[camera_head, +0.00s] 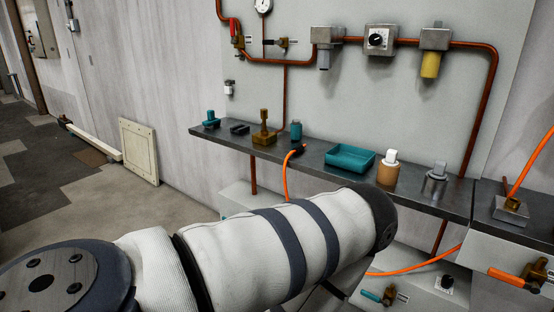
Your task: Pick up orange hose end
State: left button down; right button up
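An orange hose (286,178) rises in front of the shelf and bends over near its front edge. Its dark end (298,149) lies at the shelf, just in front of a small teal cylinder (296,131). My white-sleeved left arm crosses the lower middle and hides the hose's lower part. An orange hose length (415,268) shows again right of the arm; I cannot tell if it is the same hose. Neither gripper can be made out, and nothing is seen touching the hose end.
The dark shelf (330,183) holds a brass fitting (264,130), a teal tray (350,158), an orange-brown jar (388,172) and a grey metal piece (436,180). Copper pipes and a gauge are on the wall panel. Another orange hose (530,165) rises from a block at right. Floor is open at left.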

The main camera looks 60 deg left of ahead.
aim_at(299, 148)
jog(key=u, duration=1.65)
